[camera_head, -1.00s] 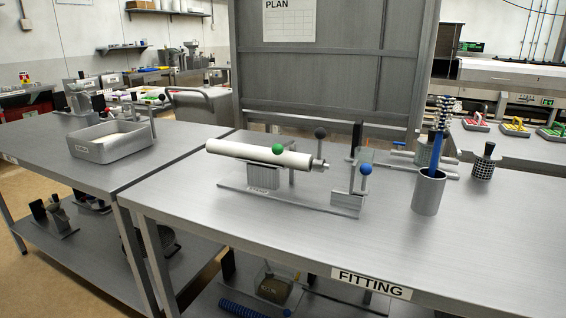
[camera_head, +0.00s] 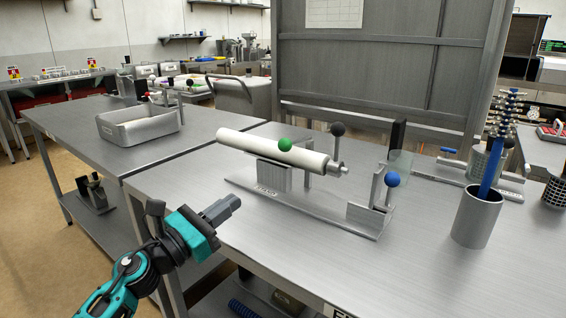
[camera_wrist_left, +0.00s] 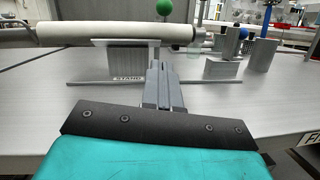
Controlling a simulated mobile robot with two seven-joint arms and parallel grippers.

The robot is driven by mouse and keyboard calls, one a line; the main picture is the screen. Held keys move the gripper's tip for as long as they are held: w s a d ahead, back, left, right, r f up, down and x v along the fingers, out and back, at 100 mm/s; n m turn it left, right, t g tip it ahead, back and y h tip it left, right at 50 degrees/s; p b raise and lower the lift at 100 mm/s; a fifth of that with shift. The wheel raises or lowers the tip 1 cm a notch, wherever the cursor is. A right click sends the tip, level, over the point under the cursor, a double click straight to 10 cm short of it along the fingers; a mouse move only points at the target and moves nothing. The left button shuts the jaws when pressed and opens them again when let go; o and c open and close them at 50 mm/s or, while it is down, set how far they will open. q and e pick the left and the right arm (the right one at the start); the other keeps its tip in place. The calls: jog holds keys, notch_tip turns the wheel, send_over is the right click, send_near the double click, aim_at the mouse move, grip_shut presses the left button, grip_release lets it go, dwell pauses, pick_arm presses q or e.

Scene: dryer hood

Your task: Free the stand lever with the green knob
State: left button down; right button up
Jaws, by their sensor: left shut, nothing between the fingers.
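The green knob (camera_head: 285,145) shows just above the white roller (camera_head: 270,149), which lies on a metal stand (camera_head: 272,176) on the bench. The lever under the knob is mostly hidden in the head view. In the left wrist view the green knob (camera_wrist_left: 164,7) is at the top edge, beyond the white roller (camera_wrist_left: 115,32). My right gripper is not in view.
A grey cup (camera_head: 476,218) with a blue tool is further right. A metal tray (camera_head: 138,125) is on the left table. The bench front is clear.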

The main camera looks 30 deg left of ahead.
pick_arm(q)
jog(key=shift+s, duration=0.1)
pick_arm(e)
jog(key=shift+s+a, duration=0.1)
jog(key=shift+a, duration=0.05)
pick_arm(q)
jog(key=shift+w+r, duration=0.15)
jog(key=shift+w, duration=0.1)
jog(key=r+p+x, duration=0.1)
jog(key=p+x, duration=0.1)
jog(key=x, duration=0.4)
jog(key=r+p+x, duration=0.1)
jog(key=p+x, duration=0.2)
jog(key=x, duration=0.3)
jog(key=shift+d+r, duration=0.2)
jog(key=shift+r, duration=0.1)
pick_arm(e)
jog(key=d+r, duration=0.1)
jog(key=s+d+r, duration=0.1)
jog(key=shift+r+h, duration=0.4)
pick_arm(q)
jog(key=shift+s, duration=0.2)
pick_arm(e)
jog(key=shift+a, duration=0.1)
pick_arm(q)
jog(key=shift+r, duration=0.1)
